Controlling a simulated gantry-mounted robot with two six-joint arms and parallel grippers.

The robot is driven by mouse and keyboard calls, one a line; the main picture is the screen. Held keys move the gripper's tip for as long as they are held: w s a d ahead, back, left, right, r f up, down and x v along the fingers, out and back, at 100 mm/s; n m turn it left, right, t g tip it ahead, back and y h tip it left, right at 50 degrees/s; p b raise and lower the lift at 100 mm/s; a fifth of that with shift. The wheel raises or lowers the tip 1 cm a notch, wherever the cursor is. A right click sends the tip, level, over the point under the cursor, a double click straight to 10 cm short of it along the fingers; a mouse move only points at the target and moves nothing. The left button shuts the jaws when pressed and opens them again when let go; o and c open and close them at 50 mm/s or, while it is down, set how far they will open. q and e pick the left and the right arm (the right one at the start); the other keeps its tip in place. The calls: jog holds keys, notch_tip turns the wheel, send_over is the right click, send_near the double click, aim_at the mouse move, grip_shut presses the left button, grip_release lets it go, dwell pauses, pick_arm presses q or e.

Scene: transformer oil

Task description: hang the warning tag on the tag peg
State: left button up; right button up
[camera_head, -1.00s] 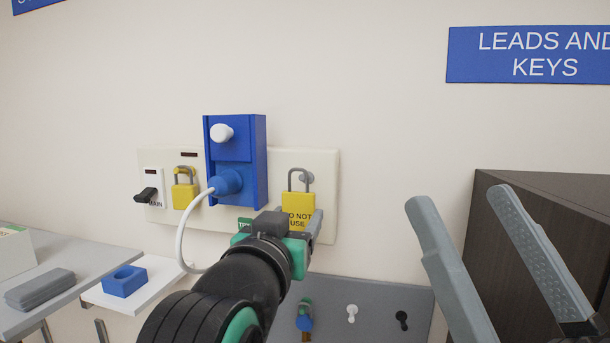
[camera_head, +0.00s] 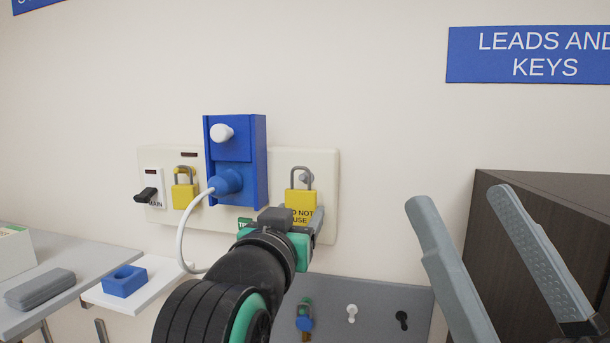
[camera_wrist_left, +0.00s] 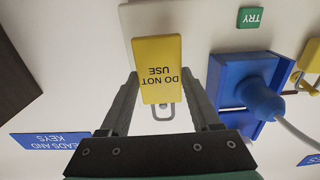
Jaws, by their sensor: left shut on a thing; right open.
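The yellow warning tag (camera_head: 300,199), lettered DO NOT USE, has a grey wire loop at its top. It is upright before the pale wall panel. The light grey tag peg (camera_head: 305,179) shows within the loop's outline in the head view; I cannot tell whether the loop is around the peg or in front of it. My left gripper (camera_head: 302,222) is shut on the tag's lower part. In the left wrist view the tag (camera_wrist_left: 158,65) appears upside down between the fingers. My right gripper (camera_head: 457,200) is open and empty at the right, away from the panel.
A blue box (camera_head: 236,150) with a white knob and a plugged white cable (camera_head: 181,235) is left of the tag. A yellow padlock (camera_head: 185,195) and black MAIN switch (camera_head: 146,195) sit further left. A dark cabinet (camera_head: 545,225) stands at right.

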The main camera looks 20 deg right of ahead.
pick_arm(q)
jog(key=shift+w, duration=0.1)
jog(key=shift+w+d, duration=0.2)
jog(key=shift+w, duration=0.15)
jog(key=shift+w+d, duration=0.15)
jog(key=shift+w, duration=0.1)
dwell(0.5)
jog(key=shift+w+d+f, duration=0.2)
jog(key=shift+w+f, duration=0.05)
jog(key=shift+w, duration=0.05)
jog(key=shift+w+f, duration=0.1)
jog(key=shift+w, duration=0.05)
jog(key=shift+w+d+f, duration=0.15)
jog(key=shift+f, duration=0.15)
dwell(1.0)
jog(key=o, duration=1.4)
